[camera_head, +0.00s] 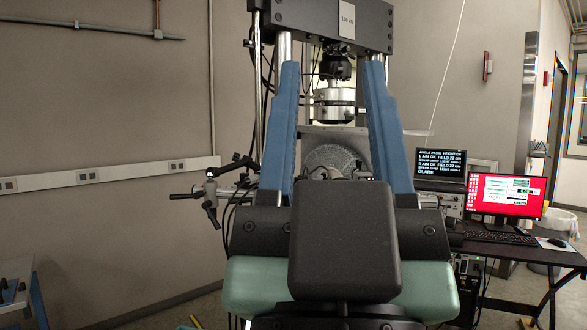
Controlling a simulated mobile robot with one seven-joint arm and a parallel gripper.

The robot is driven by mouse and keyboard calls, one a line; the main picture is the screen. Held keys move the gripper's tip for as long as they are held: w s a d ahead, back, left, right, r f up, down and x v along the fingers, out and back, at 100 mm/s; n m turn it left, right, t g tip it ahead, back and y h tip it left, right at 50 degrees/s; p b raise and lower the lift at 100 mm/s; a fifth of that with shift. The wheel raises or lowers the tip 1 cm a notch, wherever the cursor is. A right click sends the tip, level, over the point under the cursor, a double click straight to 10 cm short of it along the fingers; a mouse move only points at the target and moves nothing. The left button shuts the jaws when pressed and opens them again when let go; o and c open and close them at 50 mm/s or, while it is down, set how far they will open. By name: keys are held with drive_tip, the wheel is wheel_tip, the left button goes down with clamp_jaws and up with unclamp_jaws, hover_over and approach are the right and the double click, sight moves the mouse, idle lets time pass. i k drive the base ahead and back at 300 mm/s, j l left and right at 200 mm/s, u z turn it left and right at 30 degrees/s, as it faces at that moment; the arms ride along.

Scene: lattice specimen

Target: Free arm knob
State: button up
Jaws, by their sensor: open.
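A jointed black and grey arm (232,168) reaches out at the left side of the testing machine. Near its outer end is a small grey joint (210,187) with dark handle-like pieces around it. The pieces are too small to tell which one is the knob, or whether it is tight or loose. My gripper is not in view, so its place relative to the arm does not show.
The testing machine's dark crosshead (335,22) carries a silver cylinder (334,104) above a round grey part (332,160). Foreground parts hide its lower middle. A desk (520,254) with a red-screened monitor (506,195) stands right. Open floor shows at lower left.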

sight(236, 157)
drive_tip(key=u, duration=0.45)
drive_tip(key=i+j+z, duration=0.15)
drive_tip(key=i+j, duration=0.95)
drive_tip(key=i, duration=0.35)
drive_tip(key=i+j+z, duration=0.15)
drive_tip(key=i+j, duration=1.15)
drive_tip(key=i, duration=0.05)
